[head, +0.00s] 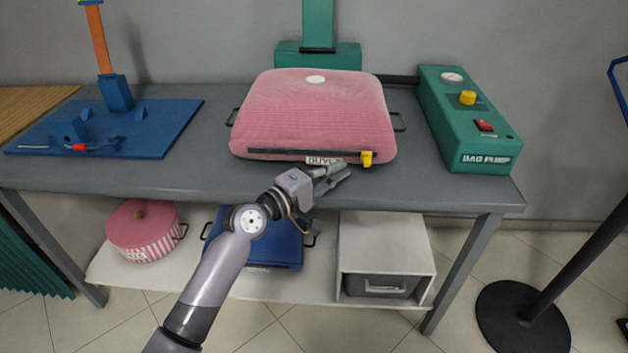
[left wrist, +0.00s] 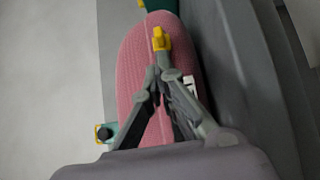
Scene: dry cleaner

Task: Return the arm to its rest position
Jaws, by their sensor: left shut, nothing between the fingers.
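My left gripper (head: 334,174) is at the front edge of the grey table, just in front of a pink bag (head: 312,108). Its fingers are shut with nothing between them. The bag is plump, with a dark zip along its front and a yellow zip pull (head: 367,158) at the zip's right end. The fingertips lie a little left of the pull and look apart from it. The left wrist view shows the gripper (left wrist: 160,76) close below the yellow pull (left wrist: 160,40), over the pink bag (left wrist: 130,75). My right gripper is not in view.
A green bag pump (head: 465,135) stands right of the bag on the table (head: 215,170). A blue board (head: 150,135) with an upright post is at the left. The lower shelf holds a pink round box (head: 145,238), a blue case (head: 275,250) and a white box (head: 385,245).

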